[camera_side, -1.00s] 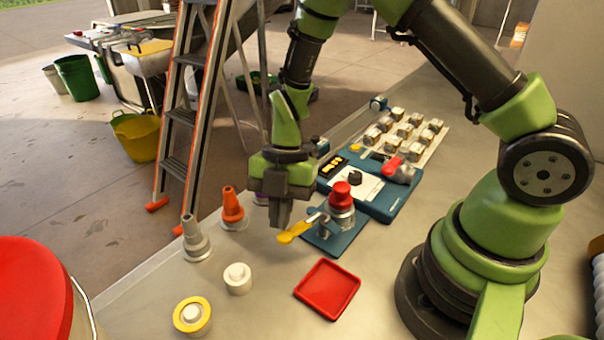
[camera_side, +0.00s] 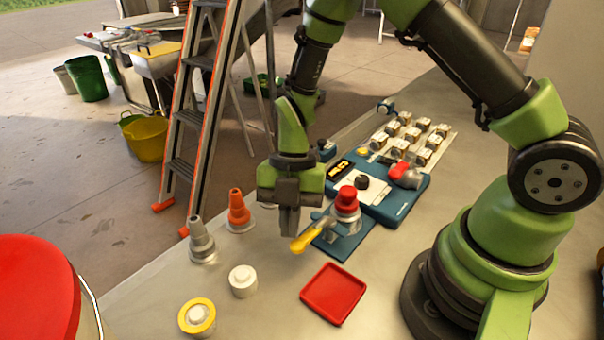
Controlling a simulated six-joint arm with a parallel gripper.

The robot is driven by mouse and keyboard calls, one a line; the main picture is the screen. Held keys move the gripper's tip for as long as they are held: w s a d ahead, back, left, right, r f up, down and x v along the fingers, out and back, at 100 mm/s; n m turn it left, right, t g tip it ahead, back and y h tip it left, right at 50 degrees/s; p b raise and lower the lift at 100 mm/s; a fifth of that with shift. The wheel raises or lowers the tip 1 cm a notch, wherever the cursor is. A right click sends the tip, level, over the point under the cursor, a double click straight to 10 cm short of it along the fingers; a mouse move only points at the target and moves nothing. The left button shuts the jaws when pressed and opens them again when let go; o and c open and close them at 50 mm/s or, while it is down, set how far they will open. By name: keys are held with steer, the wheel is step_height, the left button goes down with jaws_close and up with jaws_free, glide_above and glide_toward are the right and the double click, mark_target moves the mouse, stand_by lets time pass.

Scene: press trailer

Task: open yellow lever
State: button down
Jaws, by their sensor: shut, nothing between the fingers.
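The yellow lever (camera_side: 305,241) sticks out to the lower left from a small valve with a red cap (camera_side: 347,197), mounted on a blue base plate (camera_side: 340,245). My gripper (camera_side: 289,222) is shut and empty, pointing down. Its fingertips are just left of and behind the lever's free end, close to it or touching; I cannot tell which. The lever's free end is in view.
A blue control panel (camera_side: 412,198) with a red knob stands behind the valve. A red tray (camera_side: 333,293) lies in front. An orange cone (camera_side: 239,210), a grey cone (camera_side: 201,240) and a white round piece (camera_side: 243,281) are to the left.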

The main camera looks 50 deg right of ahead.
steer(key=shift+w, duration=1.9)
steer(key=w+r, duration=0.4)
steer(key=r, duration=0.5)
steer(key=shift+r, duration=0.2)
steer(key=shift+s+d, duration=0.1)
steer(key=s+d+r+m+t, duration=0.2)
steer(key=s+r+m+t, duration=0.15)
steer(key=r+m, duration=0.45)
steer(key=s+d+r+m+t+h, duration=0.1)
steer(key=s+d+r+m+t, duration=0.1)
steer(key=s+m, duration=0.6)
steer(key=s+d+r+m+t, duration=0.1)
steer(key=s+r+m+t, duration=0.3)
steer(key=s+m, duration=0.4)
steer(key=r+m, duration=0.1)
steer(key=m, duration=0.3)
steer(key=shift+d+h, duration=0.35)
steer(key=shift+h, duration=0.05)
